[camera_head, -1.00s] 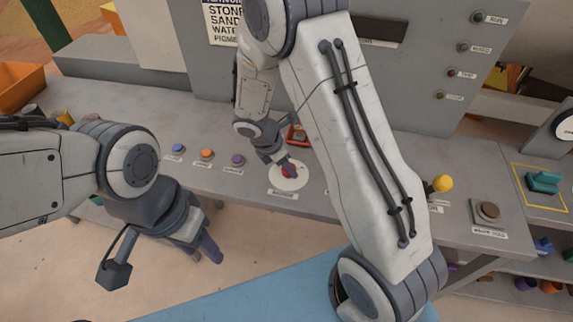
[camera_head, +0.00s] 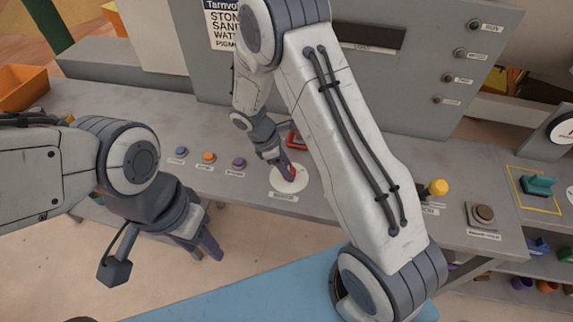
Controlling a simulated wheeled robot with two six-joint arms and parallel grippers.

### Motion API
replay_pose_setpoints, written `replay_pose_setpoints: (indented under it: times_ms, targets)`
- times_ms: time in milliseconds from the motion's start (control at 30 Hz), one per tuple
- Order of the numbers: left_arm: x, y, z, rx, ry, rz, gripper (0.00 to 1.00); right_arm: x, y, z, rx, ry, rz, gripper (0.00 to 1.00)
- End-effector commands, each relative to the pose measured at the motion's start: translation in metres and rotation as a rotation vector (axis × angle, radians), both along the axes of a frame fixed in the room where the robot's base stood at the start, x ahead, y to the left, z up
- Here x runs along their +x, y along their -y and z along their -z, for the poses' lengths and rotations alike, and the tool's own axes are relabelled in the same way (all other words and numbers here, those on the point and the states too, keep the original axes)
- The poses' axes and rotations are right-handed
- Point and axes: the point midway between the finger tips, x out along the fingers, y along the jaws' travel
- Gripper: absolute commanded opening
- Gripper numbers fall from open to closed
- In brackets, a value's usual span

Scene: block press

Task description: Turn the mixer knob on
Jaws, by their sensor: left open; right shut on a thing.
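The mixer knob (camera_head: 293,173) is red and sits on a round white dial (camera_head: 289,184) on the grey console, with a small label in front of it. My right gripper (camera_head: 287,174) reaches down from behind and is shut on the knob, and its fingers hide much of it. The knob's exact angle is hard to tell. My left gripper (camera_head: 209,247) is open and empty, in front of the console's front edge at the left.
Blue (camera_head: 181,152), orange (camera_head: 208,157) and purple (camera_head: 239,162) buttons line the console left of the dial. A red-framed part (camera_head: 295,138) lies behind it. A yellow-topped lever (camera_head: 438,187) and a large round button (camera_head: 484,214) stand at the right.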

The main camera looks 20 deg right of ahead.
Motion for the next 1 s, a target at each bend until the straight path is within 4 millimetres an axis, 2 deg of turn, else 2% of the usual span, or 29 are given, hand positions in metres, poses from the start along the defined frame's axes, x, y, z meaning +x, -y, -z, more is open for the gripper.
replay_pose_setpoints:
  times_ms: [400, 1000]
  targets:
    - [0.0, 0.0, -0.014, 0.0, 0.0, 0.0, 0.5, 0.005, 0.002, -0.002, 0.001, 0.007, 0.397, 0.0]
    - [0.0, 0.0, -0.019, 0.0, 0.0, 0.0, 0.5, 0.008, 0.004, -0.002, 0.003, 0.009, 0.927, 0.0]
